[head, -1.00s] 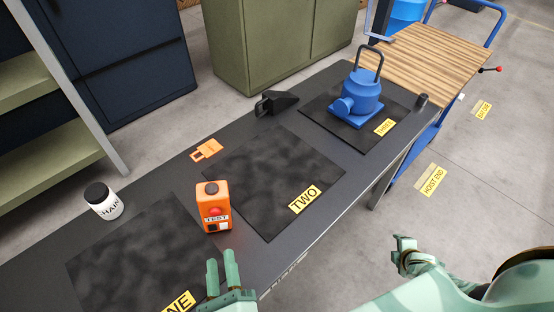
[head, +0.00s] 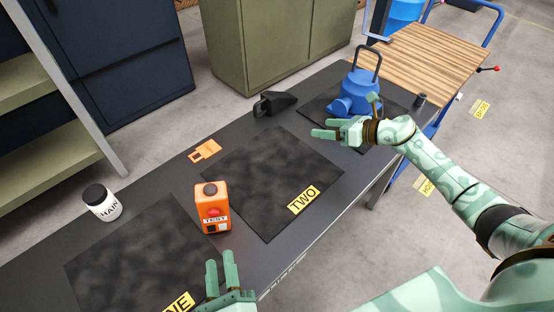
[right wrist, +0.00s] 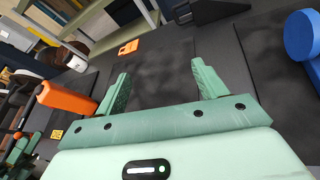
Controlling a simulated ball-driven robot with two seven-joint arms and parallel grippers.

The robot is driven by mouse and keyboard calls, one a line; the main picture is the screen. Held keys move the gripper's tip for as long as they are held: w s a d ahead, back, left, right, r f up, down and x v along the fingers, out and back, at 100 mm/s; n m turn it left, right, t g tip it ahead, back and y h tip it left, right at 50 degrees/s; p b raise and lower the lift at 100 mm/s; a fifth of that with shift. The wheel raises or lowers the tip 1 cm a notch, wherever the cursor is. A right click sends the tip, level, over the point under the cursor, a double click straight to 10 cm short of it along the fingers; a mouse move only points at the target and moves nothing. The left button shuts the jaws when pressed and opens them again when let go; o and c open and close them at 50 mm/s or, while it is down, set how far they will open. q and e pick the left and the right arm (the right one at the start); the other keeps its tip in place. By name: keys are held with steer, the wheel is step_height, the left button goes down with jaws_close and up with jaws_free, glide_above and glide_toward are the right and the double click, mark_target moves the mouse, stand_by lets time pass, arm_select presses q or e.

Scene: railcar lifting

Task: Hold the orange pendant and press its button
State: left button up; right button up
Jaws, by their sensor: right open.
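The orange pendant (head: 213,208) stands upright on the bench between mats ONE and TWO. It has a dark knob on top, a red button and a TEST label on its front. It also shows at the left of the right wrist view (right wrist: 66,101). My left gripper (head: 221,256) is in front of the pendant, close to the bench's near edge, with its fingers apart and nothing between them. My right gripper (head: 321,128) is open and empty above the bench, right of mat TWO and near the blue pump-like object (head: 359,93). It is well away from the pendant.
An orange tag (head: 205,151) lies behind mat TWO (head: 268,180). A white jar with a black lid (head: 102,202) stands at the left. A black wedge-shaped object (head: 276,102) lies at the back. A wood-topped cart (head: 430,60) stands beyond the bench.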

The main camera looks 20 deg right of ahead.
steer(key=s+a+r+n+g+y, duration=0.35)
steer(key=a+n, duration=0.25)
steer(key=a, duration=0.5)
steer(key=n+g, duration=0.6)
glide_toward(215, 189)
steer(key=shift+t+y, duration=0.25)
steer(key=shift+y, duration=0.2)
steer(key=x, duration=1.1)
steer(key=shift+s+a+f, duration=0.15)
steer(key=shift+a+f, duration=0.1)
steer(key=shift+f, duration=0.3)
steer(key=c, duration=1.3)
steer(key=shift+o, duration=0.2)
